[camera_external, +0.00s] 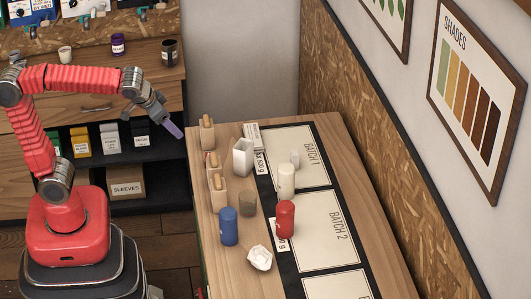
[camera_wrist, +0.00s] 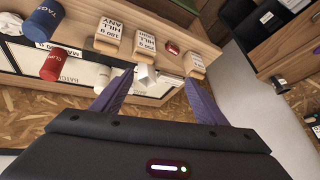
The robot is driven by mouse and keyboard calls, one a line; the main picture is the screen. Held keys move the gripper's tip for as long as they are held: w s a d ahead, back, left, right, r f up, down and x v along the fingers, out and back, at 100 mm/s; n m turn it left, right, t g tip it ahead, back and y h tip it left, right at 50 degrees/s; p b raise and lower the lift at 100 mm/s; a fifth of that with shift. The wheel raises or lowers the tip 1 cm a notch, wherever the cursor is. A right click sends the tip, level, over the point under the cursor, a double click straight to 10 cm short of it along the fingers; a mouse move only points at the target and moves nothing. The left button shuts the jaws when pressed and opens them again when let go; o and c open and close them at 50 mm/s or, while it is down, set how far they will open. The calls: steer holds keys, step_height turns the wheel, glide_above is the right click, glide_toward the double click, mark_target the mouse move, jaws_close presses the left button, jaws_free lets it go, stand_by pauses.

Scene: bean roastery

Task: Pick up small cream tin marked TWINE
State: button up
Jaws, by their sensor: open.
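A cream cylindrical tin (camera_external: 286,181) stands upright on the wooden bench beside the red tin. No TWINE marking is readable on either. In the wrist view a pale cylinder (camera_wrist: 102,78) shows left of the fingers, partly cut off by them; I cannot tell its marking. My gripper (camera_external: 171,126) is open and empty, raised left of the bench's far end and well apart from the tins. Its purple fingers (camera_wrist: 158,84) spread in the wrist view.
A wall (camera_external: 350,110) borders the right side.

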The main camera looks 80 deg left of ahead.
steer(key=w+d+n+t+y, duration=0.1)
steer(key=w+n+y, duration=0.2)
steer(key=w, duration=1.5)
steer(key=n+t+y, duration=0.2)
steer(key=t+y, duration=0.1)
glide_above(282, 182)
steer(key=s+d, duration=0.1)
steer(key=s, duration=0.1)
step_height(282, 182, down, 4)
steer(key=f, duration=1.7)
steer(key=shift+w+f, duration=0.35)
steer(key=shift+f, duration=0.35)
steer(key=shift+x, duration=2.5)
steer(key=shift+d, duration=0.1)
steer(key=shift+c, duration=0.3)
